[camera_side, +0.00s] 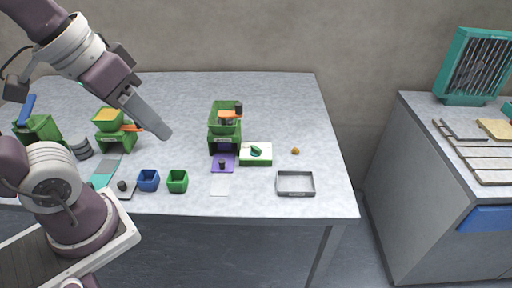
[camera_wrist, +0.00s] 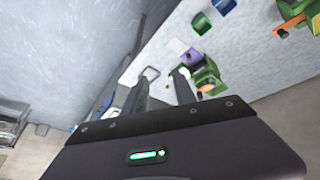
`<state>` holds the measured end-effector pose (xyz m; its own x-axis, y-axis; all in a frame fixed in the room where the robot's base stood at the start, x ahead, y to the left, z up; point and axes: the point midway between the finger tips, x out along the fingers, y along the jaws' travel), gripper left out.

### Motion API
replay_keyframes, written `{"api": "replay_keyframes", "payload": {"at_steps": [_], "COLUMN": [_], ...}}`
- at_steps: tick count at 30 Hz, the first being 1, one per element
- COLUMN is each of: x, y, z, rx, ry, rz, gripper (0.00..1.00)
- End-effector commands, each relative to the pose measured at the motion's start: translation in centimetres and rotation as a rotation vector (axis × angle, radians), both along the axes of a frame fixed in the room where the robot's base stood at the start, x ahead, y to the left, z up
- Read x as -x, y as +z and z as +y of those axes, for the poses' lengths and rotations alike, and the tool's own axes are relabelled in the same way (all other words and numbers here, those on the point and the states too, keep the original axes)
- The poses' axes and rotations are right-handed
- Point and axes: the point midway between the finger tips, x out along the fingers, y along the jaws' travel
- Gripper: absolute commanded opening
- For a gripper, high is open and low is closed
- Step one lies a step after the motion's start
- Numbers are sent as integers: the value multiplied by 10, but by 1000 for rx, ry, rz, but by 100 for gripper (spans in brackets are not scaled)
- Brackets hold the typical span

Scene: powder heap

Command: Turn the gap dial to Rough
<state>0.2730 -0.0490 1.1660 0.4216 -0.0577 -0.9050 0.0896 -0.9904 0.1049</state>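A green mill (camera_side: 224,130) with an orange part and a dark knob on top stands mid-table; it appears as a green mill with orange parts in the wrist view (camera_wrist: 207,78). A second green mill (camera_side: 113,140) with yellow powder in its hopper and an orange handle stands to the left. A white-and-green block with a green knob-like piece (camera_side: 256,152) lies right of the middle mill. I cannot tell which part is the gap dial, and no Rough mark is legible. My gripper (camera_side: 164,133) hangs above the table between the mills. Its fingers (camera_wrist: 163,88) are apart and empty.
A blue cup (camera_side: 148,180), a green cup (camera_side: 177,181) and a grey tray (camera_side: 296,183) stand along the front. A purple pad (camera_side: 222,166) lies before the middle mill. A small brown ball (camera_side: 295,151) sits right. The table's right end is mostly clear.

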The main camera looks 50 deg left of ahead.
Motion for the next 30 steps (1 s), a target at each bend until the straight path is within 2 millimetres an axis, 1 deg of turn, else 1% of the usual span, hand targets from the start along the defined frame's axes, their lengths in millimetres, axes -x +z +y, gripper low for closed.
{"api": "replay_keyframes", "payload": {"at_steps": [1, 2, 3, 5, 6, 8, 9, 10, 11, 12, 15, 18, 21, 25, 30], "x": [-18, -33, -54, -88, -110, -143, -163, -178, -192, -209, -244, -268, -281, -284, -282], "y": [2, 3, 0, -9, -20, -40, -57, -69, -83, -100, -137, -160, -171, -183, -215], "z": [-2, -2, -1, 0, 2, 6, 8, 10, 13, 16, 20, 21, 19, 23, 36], "rx": [78, 134, 197, 261, 281, 282, 265, 244, 218, 176, 73, -1, -37, -47, -48], "ry": [75, 145, 253, 429, 551, 740, 863, 956, 1045, 1155, 1370, 1492, 1546, 1566, 1566], "rz": [70, 118, 189, 288, 345, 410, 437, 446, 445, 430, 336, 217, 138, 110, 113], "gripper": [33, 33, 33, 33, 33, 33, 33, 33, 33, 33, 33, 33, 33, 33, 33]}}
